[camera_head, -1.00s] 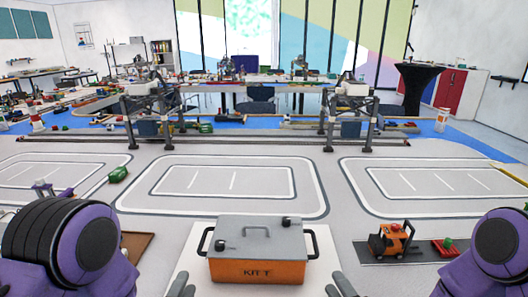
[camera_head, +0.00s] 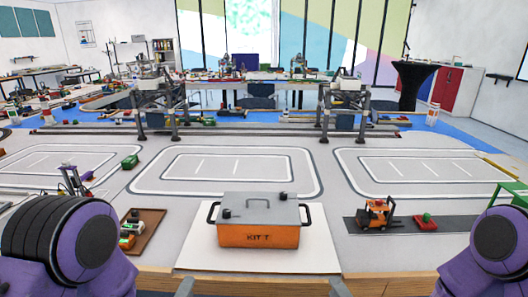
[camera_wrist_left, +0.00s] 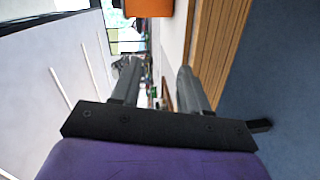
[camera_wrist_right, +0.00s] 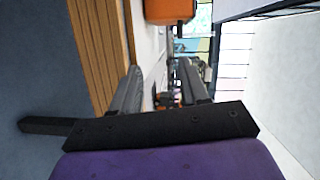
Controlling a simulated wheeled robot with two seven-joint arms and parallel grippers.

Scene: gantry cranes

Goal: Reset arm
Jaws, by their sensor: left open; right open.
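My left gripper (camera_wrist_left: 157,88) is open and empty in the left wrist view, its two grey fingers apart. My right gripper (camera_wrist_right: 163,90) is open and empty in the right wrist view. In the head view only small finger parts show at the bottom edge, in front of the table. An orange case with a grey lid (camera_head: 258,232), marked KIT T, stands on a white board (camera_head: 190,248) at the table's front middle. Its lid is shut, and neither gripper touches it. Part of the orange case also shows at the top of the left wrist view (camera_wrist_left: 148,8) and the right wrist view (camera_wrist_right: 170,10).
A brown tray (camera_head: 154,222) with small coloured parts lies left of the case. An orange toy forklift (camera_head: 375,214) and a red block with a green top (camera_head: 425,222) stand on a dark strip at right. Model gantry cranes (camera_head: 345,105) stand further back. The wooden table edge (camera_head: 390,283) is in front.

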